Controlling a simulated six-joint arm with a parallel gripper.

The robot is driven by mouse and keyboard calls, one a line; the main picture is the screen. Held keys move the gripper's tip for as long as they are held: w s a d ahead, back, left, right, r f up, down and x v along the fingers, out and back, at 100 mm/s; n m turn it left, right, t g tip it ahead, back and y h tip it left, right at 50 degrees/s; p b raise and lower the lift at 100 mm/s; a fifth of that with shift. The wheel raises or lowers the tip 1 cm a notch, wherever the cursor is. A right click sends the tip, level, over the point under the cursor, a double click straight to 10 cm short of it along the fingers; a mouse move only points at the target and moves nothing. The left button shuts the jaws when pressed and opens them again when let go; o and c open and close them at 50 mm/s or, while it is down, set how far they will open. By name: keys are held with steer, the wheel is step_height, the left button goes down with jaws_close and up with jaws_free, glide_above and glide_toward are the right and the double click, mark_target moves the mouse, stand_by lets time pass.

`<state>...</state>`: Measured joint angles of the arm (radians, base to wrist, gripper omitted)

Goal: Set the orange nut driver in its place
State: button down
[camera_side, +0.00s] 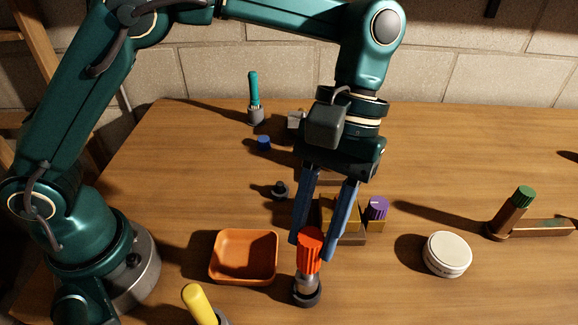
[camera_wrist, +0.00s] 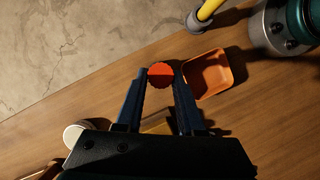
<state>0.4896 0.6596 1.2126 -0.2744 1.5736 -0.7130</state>
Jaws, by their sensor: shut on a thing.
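The orange nut driver (camera_side: 311,250) stands roughly upright at the front middle of the table in the side view. My gripper (camera_side: 313,248) points down and is shut on its ribbed orange handle. A grey metal part shows below the handle, and its lower end is at a dark round holder (camera_side: 306,293). I cannot tell how deep it sits there. In the wrist view the orange handle's round top (camera_wrist: 161,75) shows between the two blue fingertips (camera_wrist: 160,82). The driver's lower part is hidden there.
An orange tray (camera_side: 244,277) lies just left of the driver. A yellow-handled tool (camera_side: 198,303) stands at the front left, a teal-handled one (camera_side: 254,90) at the back. A brown block with a purple knob (camera_side: 377,208) is behind my gripper. A white round tin (camera_side: 447,254) stands right.

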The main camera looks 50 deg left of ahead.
steer(key=shift+f, duration=0.4)
steer(key=shift+f, duration=1.05)
steer(key=shift+c, duration=2.2)
jaws_free()
steer(key=shift+v, duration=2.5)
